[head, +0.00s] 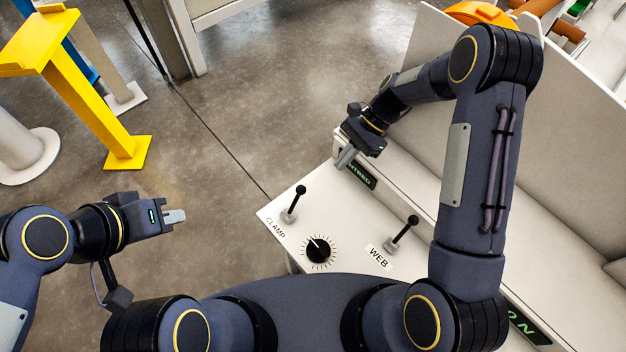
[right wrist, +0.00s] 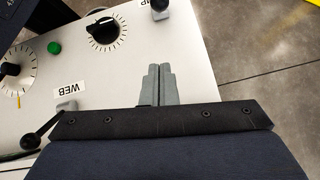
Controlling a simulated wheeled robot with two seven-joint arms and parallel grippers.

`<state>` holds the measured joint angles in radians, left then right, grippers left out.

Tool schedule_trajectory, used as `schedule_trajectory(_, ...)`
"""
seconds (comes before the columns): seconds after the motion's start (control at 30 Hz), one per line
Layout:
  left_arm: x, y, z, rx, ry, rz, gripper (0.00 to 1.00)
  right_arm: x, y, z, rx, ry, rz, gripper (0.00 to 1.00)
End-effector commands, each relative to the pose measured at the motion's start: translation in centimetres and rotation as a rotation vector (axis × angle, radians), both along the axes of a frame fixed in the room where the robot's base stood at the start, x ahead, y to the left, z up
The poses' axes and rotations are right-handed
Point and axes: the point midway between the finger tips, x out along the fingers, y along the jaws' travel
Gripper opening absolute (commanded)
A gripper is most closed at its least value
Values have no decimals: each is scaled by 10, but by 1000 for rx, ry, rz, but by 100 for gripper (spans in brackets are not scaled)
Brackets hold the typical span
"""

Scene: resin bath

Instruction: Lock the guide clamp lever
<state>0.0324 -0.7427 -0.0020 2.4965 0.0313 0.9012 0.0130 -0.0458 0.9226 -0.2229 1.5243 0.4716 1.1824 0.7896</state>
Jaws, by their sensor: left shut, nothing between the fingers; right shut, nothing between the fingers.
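The clamp lever (head: 294,203) is a black-knobbed stick on a grey base, next to the CLAMP label on the white control panel (head: 345,228). It leans up and slightly right in the head view. My left gripper (head: 180,216) is shut and empty over the floor, left of the panel.
A black dial (head: 318,250) sits between the clamp lever and a second lever (head: 405,232) labelled WEB. A lit green display (head: 361,175), partly hidden, is beside my right gripper. A green button (right wrist: 54,47) is on the panel. A yellow stand (head: 90,95) is at the far left.

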Motion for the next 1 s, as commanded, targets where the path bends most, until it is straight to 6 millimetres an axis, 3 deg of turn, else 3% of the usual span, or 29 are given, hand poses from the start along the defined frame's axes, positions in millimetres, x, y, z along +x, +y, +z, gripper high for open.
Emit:
schedule_trajectory(0.57,0,0,1,0,0,0,0,-1,6,-12,-3,26,-8,0)
schedule_trajectory(0.77,0,0,5,0,0,0,0,-13,23,-32,-3,30,-5,0)
schedule_trajectory(1.0,0,0,12,0,0,0,0,-33,54,-70,-4,30,-4,0)
